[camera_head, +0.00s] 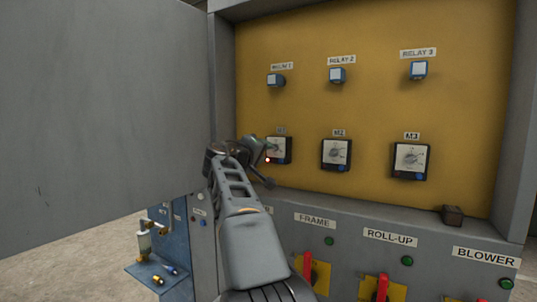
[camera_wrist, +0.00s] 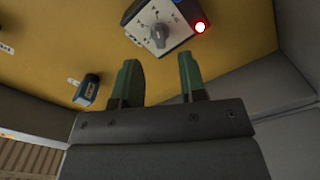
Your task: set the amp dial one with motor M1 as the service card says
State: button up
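The M1 unit (camera_head: 283,150) is a small dark box with a pale dial face on the yellow back panel, under a label partly hidden by my gripper. A red light glows at its lower left corner. In the wrist view its grey knob (camera_wrist: 159,35) stands on the white scale face, with the red light (camera_wrist: 200,27) beside it; the scale marks are too small to read. My gripper (camera_wrist: 158,78) is open and empty, its two green-tipped fingers apart and short of the knob. In the head view my gripper (camera_head: 265,150) overlaps the unit's left side. No service card shows.
The M2 (camera_head: 336,155) and M3 (camera_head: 411,160) units sit to the right. Blue relays (camera_head: 337,75) line the row above. An open grey door (camera_head: 100,120) stands left. Below are red switches (camera_head: 382,287) and green lights.

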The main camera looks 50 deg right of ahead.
jog(key=b+v, duration=0.1)
jog(key=v, duration=0.7)
jog(key=shift+a, duration=0.35)
jog(key=w+a+f+n+y+p, duration=0.1)
jog(key=a+f+y, duration=0.25)
jog(key=f, duration=0.55)
jog(key=w+a+f+n+y+p, duration=0.15)
jog(key=f+y, duration=0.25)
jog(key=f, duration=0.5)
jog(key=s+a+f+y+p, duration=0.3)
jog(key=s+a+f+y, duration=0.15)
jog(key=a, duration=0.25)
jog(key=s+a+f+y+p, duration=0.3)
jog(key=s+a+f, duration=0.15)
jog(key=a, duration=0.25)
jog(key=s+a+y+p, duration=0.2)
jog(key=s+a+p, duration=0.3)
jog(key=s+a, duration=0.2)
jog(key=shift+r+n+g+y+p, duration=0.25)
jog(key=shift+n+g+y+p, duration=0.05)
jog(key=shift+n+g, duration=0.15)
